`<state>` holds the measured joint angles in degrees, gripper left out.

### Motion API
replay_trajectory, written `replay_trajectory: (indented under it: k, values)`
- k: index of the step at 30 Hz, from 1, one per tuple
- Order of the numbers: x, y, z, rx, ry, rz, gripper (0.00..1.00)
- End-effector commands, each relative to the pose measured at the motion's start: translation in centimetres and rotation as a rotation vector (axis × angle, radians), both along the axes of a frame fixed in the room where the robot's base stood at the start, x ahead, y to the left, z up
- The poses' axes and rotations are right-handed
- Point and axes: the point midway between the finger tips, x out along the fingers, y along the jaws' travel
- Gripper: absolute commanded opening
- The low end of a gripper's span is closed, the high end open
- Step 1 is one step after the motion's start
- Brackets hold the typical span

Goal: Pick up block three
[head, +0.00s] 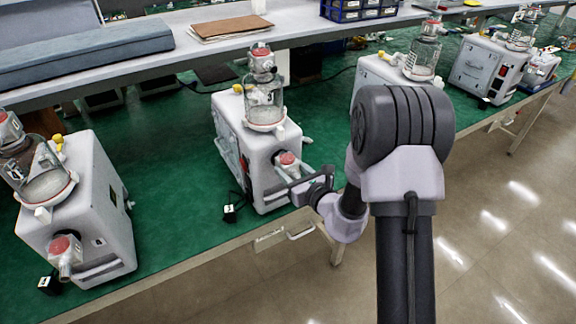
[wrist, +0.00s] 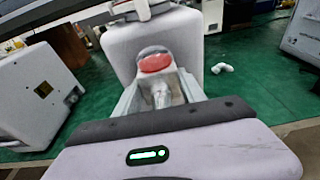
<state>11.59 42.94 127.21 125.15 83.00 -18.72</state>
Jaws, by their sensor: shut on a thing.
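Small dark blocks with pale marked faces sit on the green bench: one (head: 229,213) beside the middle pump, one (head: 48,283) by the left pump, and one (head: 484,103) near the right pumps. Their markings are too small to read, so I cannot tell which is block three. My gripper (head: 289,178) is at the front of the middle pump (head: 262,170), to the right of the nearest block. In the wrist view my gripper's fingers (wrist: 160,92) are shut around the pump's red-capped fitting (wrist: 155,62). No block shows between them.
The left pump (head: 100,200) and right pumps (head: 490,70) stand along the green bench (head: 170,215). A raised shelf at the back holds a brown folder (head: 230,28) and a blue crate (head: 358,10). Bench space between the left and middle pumps is mostly clear.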

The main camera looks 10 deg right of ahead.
Motion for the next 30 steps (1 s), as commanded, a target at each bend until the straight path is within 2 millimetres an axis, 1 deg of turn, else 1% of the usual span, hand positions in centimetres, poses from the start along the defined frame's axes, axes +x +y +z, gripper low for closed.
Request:
replay_trajectory:
  k: [11, 14, 19, 20, 21, 26, 30]
  values:
    - [0.0, 0.0, 0.3, 0.000, -0.001, -0.001, 0.00]
    - [0.0, 0.0, 1.2, 0.000, -0.004, -0.001, 0.00]
    - [0.1, 0.0, 4.0, -0.001, -0.005, -0.001, 0.00]
    - [-0.1, -0.2, 4.2, 0.001, -0.004, -0.002, 0.00]
    - [-0.9, -0.8, 3.9, 0.001, -0.001, -0.003, 0.00]
    - [-4.2, -2.8, 4.1, 0.002, 0.001, -0.005, 0.00]
    - [-7.9, -5.2, 4.5, 0.001, 0.001, -0.007, 0.00]
